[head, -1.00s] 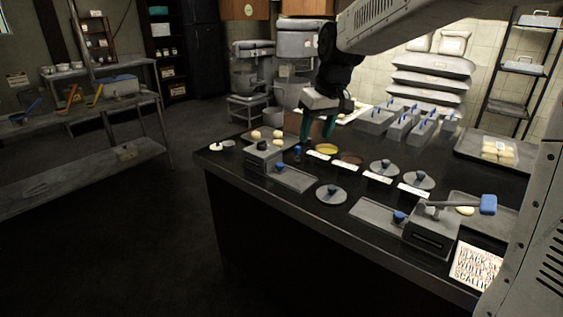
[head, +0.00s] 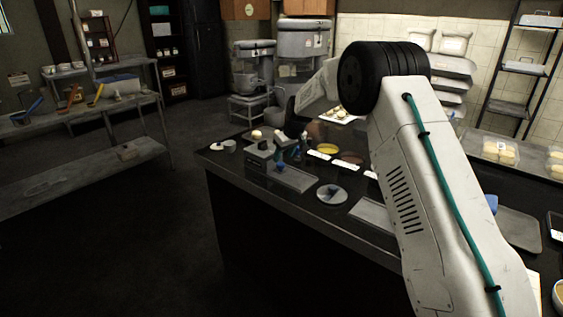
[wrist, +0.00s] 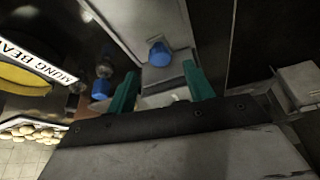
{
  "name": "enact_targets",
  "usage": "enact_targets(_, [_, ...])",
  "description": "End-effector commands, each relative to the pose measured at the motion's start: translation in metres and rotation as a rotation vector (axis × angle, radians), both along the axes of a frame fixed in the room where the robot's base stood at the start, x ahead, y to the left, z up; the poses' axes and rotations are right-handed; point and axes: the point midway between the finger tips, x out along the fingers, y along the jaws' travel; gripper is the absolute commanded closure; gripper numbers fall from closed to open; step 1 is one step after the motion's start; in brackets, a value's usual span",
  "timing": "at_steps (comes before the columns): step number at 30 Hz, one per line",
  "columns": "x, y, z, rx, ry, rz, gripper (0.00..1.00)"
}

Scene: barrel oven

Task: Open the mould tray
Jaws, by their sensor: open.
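A flat grey tray (head: 296,180) juts from a small grey mould box (head: 260,157) on the dark counter's left part. In the wrist view the tray (wrist: 140,20) has a blue knob (wrist: 160,53) near its end by the box. My gripper (wrist: 160,72) is open, its two teal fingers pointing towards this knob, one on either side of its line. The knob appears just beyond the fingertips; I cannot tell whether they touch anything. In the head view my arm hides much of the gripper.
A second blue knob (wrist: 100,90) stands left of my fingers in the wrist view. A yellow disc (wrist: 22,78) lies beside a label (wrist: 35,58). A round grey lid (head: 331,194) lies right of the tray. My arm covers the counter's right middle.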

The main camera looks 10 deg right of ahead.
Motion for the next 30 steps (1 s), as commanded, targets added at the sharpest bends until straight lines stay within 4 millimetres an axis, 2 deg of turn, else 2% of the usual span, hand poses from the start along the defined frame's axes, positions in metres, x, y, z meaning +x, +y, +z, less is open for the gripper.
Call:
enact_targets(3, [0.006,0.003,-0.019,0.000,0.001,0.000,0.48])
enact_targets(7, [0.011,0.006,-0.031,0.000,0.001,0.000,0.48])
enact_targets(18, [0.014,0.007,-0.037,0.000,0.000,-0.001,0.48])
enact_targets(24, [0.014,0.007,-0.037,0.000,0.000,-0.001,1.00])
enact_targets(28, [0.012,0.009,-0.037,0.000,0.001,0.004,1.00])
enact_targets(30, [0.007,0.018,-0.037,0.001,0.002,0.015,1.00])
